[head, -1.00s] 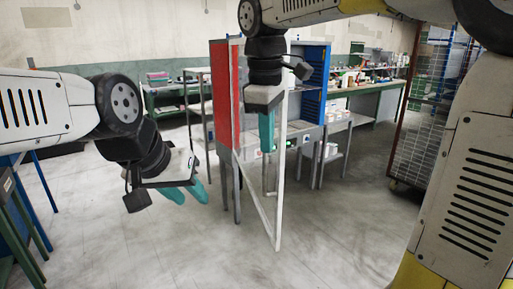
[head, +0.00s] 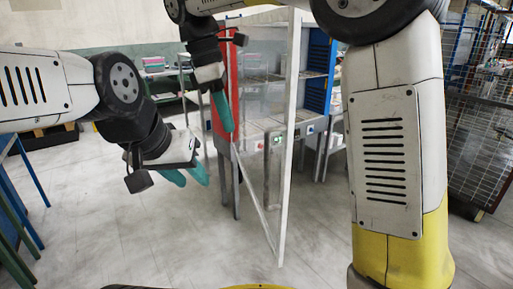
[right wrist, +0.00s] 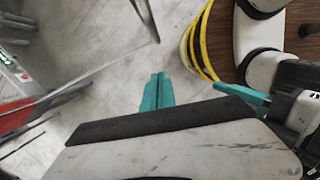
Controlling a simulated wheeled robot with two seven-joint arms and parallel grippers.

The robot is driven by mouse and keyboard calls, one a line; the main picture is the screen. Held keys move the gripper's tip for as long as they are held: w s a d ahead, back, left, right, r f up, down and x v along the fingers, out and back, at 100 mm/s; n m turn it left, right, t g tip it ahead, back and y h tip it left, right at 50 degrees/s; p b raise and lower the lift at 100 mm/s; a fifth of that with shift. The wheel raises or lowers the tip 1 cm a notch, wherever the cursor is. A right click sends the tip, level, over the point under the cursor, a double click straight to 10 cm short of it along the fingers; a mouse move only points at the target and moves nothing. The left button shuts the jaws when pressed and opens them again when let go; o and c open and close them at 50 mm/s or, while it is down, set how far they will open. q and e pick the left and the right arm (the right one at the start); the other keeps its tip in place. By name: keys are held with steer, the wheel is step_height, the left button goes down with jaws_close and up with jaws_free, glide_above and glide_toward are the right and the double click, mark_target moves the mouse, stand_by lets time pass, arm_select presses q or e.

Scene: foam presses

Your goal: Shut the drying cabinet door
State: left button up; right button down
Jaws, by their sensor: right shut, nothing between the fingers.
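The drying cabinet (head: 225,85) stands ahead, with a red side on the left, a blue side on the right and open shelves. Its door (head: 284,190), a clear panel in a pale frame, stands open and juts towards me from the cabinet's left side. My right gripper (head: 228,130) is shut and empty, pointing down left of the door panel, by the red side. I cannot tell whether it touches the door. Its closed fingers also show in the right wrist view (right wrist: 158,92). My left gripper (head: 187,177) is open and empty, lower and further left.
A wire cage trolley (head: 488,130) stands at the right. A green bench frame (head: 15,235) is at the left edge. Workbenches stand behind the cabinet. The floor (head: 120,235) in front is clear.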

steer(key=d+f, duration=0.6)
steer(key=f, duration=0.3)
steer(key=shift+w+d, duration=0.15)
steer(key=shift+d, duration=0.05)
steer(key=shift+f, duration=0.1)
